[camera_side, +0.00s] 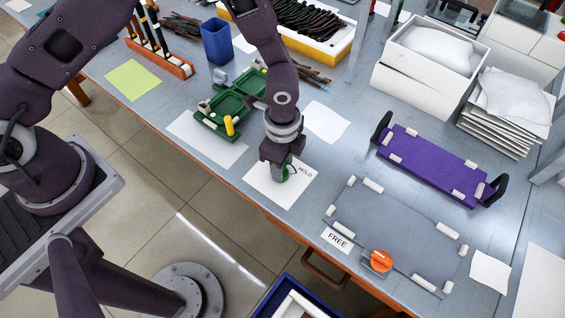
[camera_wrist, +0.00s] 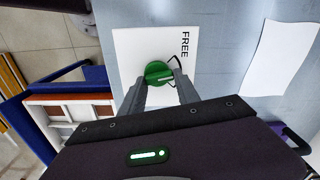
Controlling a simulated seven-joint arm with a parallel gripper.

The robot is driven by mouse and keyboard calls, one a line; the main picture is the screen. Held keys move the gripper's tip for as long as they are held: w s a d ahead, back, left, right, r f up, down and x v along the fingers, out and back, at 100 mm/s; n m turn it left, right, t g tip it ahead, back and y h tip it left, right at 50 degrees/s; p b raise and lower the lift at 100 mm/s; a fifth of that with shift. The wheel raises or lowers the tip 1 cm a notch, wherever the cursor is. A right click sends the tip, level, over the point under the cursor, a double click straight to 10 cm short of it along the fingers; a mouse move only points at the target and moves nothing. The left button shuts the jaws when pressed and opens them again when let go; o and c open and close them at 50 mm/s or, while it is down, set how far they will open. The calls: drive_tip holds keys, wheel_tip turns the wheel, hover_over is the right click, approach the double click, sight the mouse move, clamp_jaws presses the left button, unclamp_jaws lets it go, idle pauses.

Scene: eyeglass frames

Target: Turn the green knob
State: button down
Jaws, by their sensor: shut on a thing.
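The green knob (camera_wrist: 157,71) sits on a white card (camera_wrist: 128,45) on the table, between the two fingertips of my gripper (camera_wrist: 161,82) in the wrist view. A pale line runs across its top, and a black curved mark shows beside it. The word FREE is printed on the card in the wrist view. In the side view my gripper (camera_side: 283,171) points down over the card (camera_side: 266,185) and is shut on the knob; only a bit of green (camera_side: 291,172) shows past the fingers.
An orange knob (camera_side: 380,259) with a FREE label (camera_side: 337,239) is on a grey plate (camera_side: 385,222) at right. A purple plate (camera_side: 435,165) lies behind it. A green fixture (camera_side: 232,104) with a yellow peg stands left of my gripper. White boxes are at back right.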

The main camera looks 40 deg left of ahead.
drive_tip(key=n, duration=0.6)
drive_tip(key=shift+w+a+n, duration=0.1)
drive_tip(key=shift+n, duration=0.2)
idle(0.4)
drive_tip(key=c, duration=0.9)
unclamp_jaws()
wheel_tip(320, 180, up, 7)
drive_tip(key=shift+r, duration=0.1)
